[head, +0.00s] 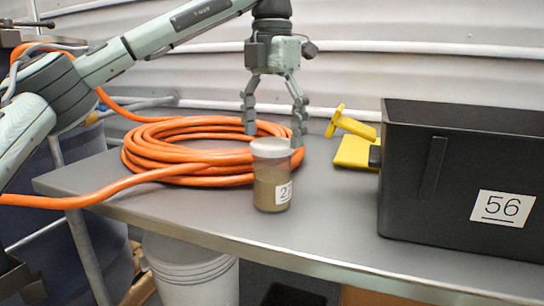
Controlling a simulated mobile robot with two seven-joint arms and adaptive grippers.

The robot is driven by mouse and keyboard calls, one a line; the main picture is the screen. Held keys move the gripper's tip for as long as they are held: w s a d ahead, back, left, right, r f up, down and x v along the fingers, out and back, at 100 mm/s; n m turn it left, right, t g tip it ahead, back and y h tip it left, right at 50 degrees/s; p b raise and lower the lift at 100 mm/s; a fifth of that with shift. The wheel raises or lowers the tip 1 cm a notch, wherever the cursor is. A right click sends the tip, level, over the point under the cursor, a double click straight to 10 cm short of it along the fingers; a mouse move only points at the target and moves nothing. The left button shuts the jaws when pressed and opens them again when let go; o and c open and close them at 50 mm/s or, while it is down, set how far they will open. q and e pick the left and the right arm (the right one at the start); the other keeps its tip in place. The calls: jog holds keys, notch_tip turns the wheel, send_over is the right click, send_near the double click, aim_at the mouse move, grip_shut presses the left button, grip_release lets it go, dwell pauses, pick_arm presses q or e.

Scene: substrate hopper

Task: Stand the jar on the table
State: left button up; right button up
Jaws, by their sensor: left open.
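The jar (272,182) stands upright on the grey metal table (330,222), near its front edge. It is clear with a pale lid, brown contents and a white label whose number is partly out of sight. My left gripper (272,138) points down above and slightly behind the jar, its fingers spread wide. The fingers are apart from the jar as far as I can see, and nothing is held between them. My right gripper is not in view.
A coiled orange hose (160,150) lies directly left of and behind the jar. A black bin (415,190) labelled 56 stands at the right, with a yellow handled object (355,150) beside it. Bare table lies between jar and bin. A white bucket (190,270) is below.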

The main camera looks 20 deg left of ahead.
pick_arm(q)
jog(key=shift+r+p, duration=0.3)
jog(key=shift+r, duration=1.35)
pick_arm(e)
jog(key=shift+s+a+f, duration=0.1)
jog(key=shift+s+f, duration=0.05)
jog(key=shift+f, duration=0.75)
